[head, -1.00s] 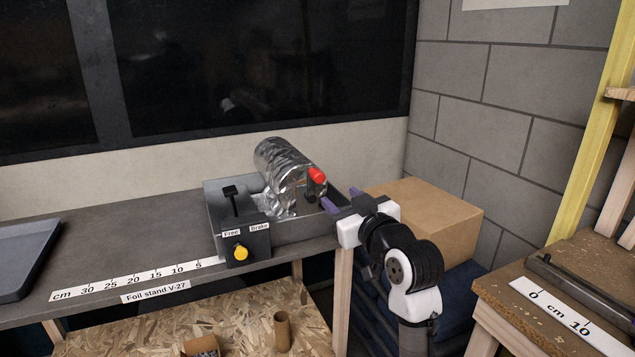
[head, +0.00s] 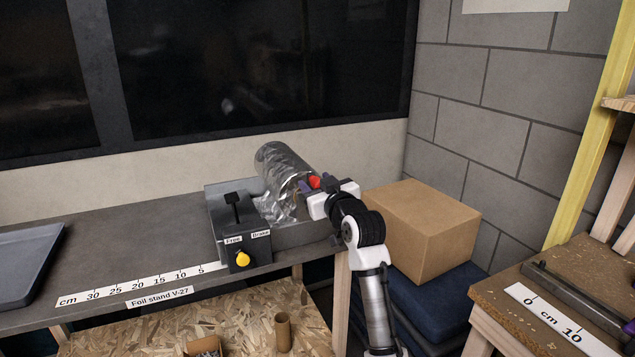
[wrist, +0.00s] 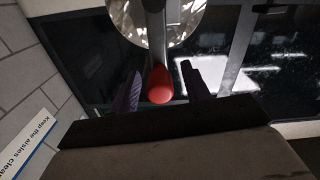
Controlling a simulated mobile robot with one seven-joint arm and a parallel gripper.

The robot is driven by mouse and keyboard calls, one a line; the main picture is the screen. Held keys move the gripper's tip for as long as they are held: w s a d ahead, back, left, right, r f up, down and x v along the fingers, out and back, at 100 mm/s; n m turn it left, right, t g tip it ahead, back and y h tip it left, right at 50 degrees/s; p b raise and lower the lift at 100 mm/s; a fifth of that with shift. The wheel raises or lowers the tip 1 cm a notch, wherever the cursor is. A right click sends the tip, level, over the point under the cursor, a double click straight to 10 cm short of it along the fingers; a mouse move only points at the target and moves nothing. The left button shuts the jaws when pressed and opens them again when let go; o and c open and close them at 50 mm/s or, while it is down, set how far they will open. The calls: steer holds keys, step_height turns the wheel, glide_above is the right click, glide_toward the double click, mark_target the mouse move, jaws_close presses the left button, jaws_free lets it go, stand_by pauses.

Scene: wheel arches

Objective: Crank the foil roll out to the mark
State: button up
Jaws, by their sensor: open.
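The foil roll (head: 285,165) sits in the grey stand (head: 297,236) on the bench, and its round end (wrist: 130,22) shows in the wrist view. The crank's red knob (head: 314,182) is at the roll's right end. In the wrist view the knob (wrist: 160,84) lies between the two purple fingertips of my gripper (wrist: 162,88), with gaps on both sides. My gripper (head: 309,187) is open around the knob. A black lever (head: 232,205) stands on the box labelled Free and Brake, with a yellow knob (head: 243,258) on its front. The foil's free end is hard to make out.
A centimetre scale (head: 140,284) runs along the bench's front edge, left of the stand. A dark tray (head: 28,262) is at the far left. A cardboard box (head: 425,230) stands right of my arm. The bench between tray and stand is clear.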

steer(key=shift+c, duration=0.4)
jaws_close()
steer(key=shift+w+d, duration=0.1)
